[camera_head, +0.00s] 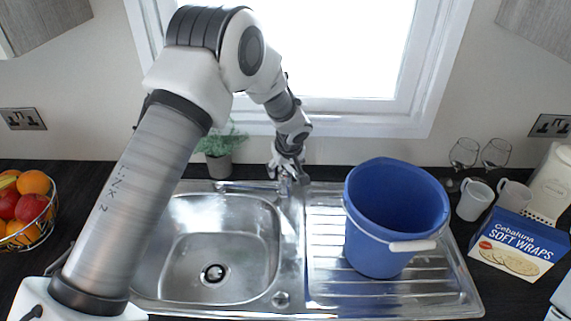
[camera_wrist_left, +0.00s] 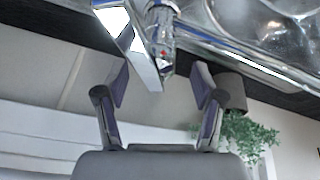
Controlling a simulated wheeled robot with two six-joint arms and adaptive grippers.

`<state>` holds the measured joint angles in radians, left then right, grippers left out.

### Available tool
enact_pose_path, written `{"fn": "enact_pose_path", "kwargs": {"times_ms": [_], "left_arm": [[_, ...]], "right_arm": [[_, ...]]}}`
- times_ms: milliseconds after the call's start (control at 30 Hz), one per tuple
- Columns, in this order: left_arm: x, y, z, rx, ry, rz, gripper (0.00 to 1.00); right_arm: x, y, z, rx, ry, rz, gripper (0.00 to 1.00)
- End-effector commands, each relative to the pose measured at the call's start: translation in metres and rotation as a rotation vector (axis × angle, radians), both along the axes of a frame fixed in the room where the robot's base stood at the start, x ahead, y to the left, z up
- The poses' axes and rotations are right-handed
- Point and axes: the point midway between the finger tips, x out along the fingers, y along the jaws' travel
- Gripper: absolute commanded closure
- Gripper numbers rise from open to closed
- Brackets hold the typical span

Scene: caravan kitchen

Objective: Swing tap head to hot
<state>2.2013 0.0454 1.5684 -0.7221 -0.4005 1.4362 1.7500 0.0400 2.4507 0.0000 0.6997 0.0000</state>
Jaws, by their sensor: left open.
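The chrome tap (camera_head: 284,187) stands at the back edge of the sink and is mostly hidden by my left gripper in the head view. My left gripper (camera_head: 289,168) is at the tap, in front of the window. In the left wrist view the tap head (camera_wrist_left: 161,45) shows a small red mark and lies ahead, between the lines of the two fingers. The left gripper (camera_wrist_left: 161,84) is open there, with a finger on each side and nothing held. I cannot tell whether a finger touches the tap. My right gripper is not in view.
The sink bowl (camera_head: 222,240) is empty. A blue bucket (camera_head: 380,240) stands on the drainer to the right. A potted plant (camera_head: 219,160) is just left of the gripper. A fruit basket (camera_head: 28,215), mugs (camera_head: 474,200), glasses and a wraps box (camera_head: 517,246) flank the sink.

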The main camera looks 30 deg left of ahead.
Motion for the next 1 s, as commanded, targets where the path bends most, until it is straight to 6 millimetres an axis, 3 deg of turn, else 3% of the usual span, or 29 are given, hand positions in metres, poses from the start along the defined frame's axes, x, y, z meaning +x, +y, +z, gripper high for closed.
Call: {"fn": "enact_pose_path", "kwargs": {"times_ms": [300,367,500,767,1000], "left_arm": [[0.003,0.002,-0.009,0.000,-0.002,0.001,0.32],[0.003,0.002,-0.009,-0.001,-0.001,0.001,0.49],[0.003,0.002,-0.009,0.000,0.000,0.001,0.99],[0.001,0.004,-0.011,-0.001,0.001,-0.003,1.00],[-0.005,0.016,-0.015,-0.004,0.003,-0.047,1.00]], "right_arm": [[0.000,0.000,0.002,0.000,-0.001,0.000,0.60],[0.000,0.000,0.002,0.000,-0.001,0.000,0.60],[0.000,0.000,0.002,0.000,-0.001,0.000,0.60],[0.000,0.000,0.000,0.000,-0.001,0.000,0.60],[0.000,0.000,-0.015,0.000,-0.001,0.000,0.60]]}}
